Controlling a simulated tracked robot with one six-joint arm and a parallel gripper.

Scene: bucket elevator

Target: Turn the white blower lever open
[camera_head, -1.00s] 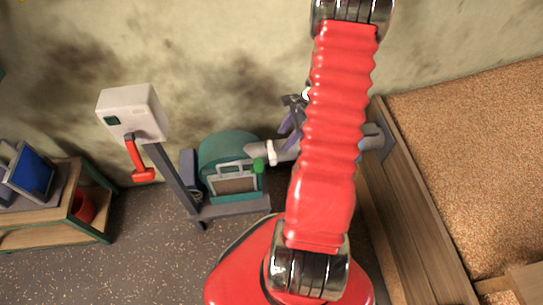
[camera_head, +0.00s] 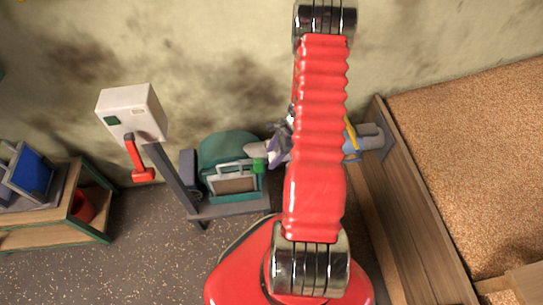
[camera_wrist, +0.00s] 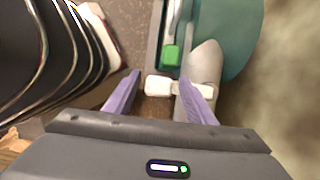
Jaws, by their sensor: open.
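The white blower lever (camera_wrist: 158,86) shows in the wrist view as a short white bar lying across the grey pipe. Its left end lies between my fingers, and the right finger overlaps the rest. My gripper (camera_wrist: 160,78) is open, with one purple finger on each side of that end; I cannot tell whether either touches it. In the head view my gripper (camera_head: 277,148) is partly behind my red arm, beside the teal blower (camera_head: 228,148), and the lever is mostly hidden.
A green-tipped handle (camera_wrist: 171,55) is close above the lever in the wrist view. A white box on a post (camera_head: 132,112) with a red lever stands left. A wooden bin (camera_head: 415,215) of grain is at right. A yellow part (camera_head: 351,138) sits near the wall pipe.

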